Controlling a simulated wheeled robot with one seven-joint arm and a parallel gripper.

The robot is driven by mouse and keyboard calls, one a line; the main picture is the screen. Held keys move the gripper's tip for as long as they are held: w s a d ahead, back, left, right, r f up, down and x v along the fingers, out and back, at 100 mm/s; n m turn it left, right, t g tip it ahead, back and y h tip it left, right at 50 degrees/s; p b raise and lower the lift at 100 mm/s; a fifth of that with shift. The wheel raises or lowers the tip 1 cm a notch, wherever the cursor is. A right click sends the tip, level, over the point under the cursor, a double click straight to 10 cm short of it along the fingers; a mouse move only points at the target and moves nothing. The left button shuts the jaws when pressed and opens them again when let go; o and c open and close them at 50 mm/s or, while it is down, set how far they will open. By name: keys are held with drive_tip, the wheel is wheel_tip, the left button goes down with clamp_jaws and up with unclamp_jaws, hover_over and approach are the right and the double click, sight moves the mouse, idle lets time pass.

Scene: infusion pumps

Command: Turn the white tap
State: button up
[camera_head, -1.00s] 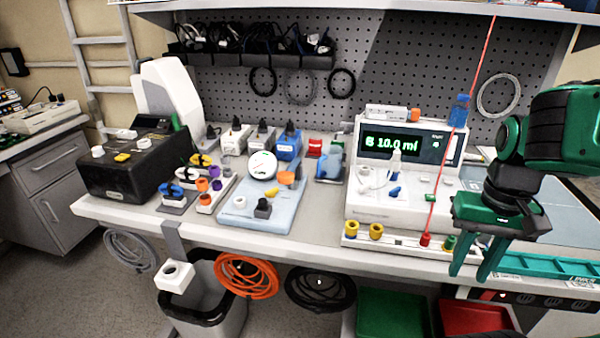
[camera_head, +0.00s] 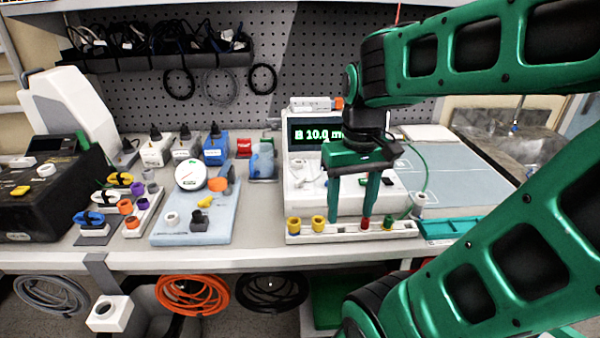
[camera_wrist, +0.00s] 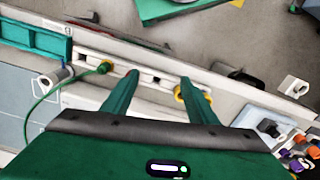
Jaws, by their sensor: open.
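The white pump (camera_head: 300,207) with a lit green display (camera_head: 312,134) stands on the bench. White fittings (camera_head: 309,182) sit on its sloped front, partly behind my gripper; I cannot tell which one is the white tap. My gripper (camera_head: 350,214) is open and empty, pointing down in front of the pump, with its tips above or near the front rail (camera_head: 345,230).
The rail carries yellow (camera_head: 318,223), red (camera_head: 365,223) and green fittings. A light blue board (camera_head: 220,230) with a gauge (camera_head: 190,176) lies to the left. A teal tray (camera_head: 452,226) and a flat blue-grey panel (camera_head: 450,180) lie to the right.

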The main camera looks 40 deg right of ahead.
sight(300, 179)
drive_tip(key=w+r+n, duration=0.4)
drive_tip(key=w+r, duration=0.1)
drive_tip(key=w, duration=0.4)
drive_tip(key=w+r+n, duration=0.4)
drive_tip(key=w, duration=0.4)
drive_tip(key=f, duration=1)
drive_tip(key=shift+w+d+f, duration=0.1)
drive_tip(key=shift+w+d, duration=0.2)
drive_tip(key=shift+w, duration=0.05)
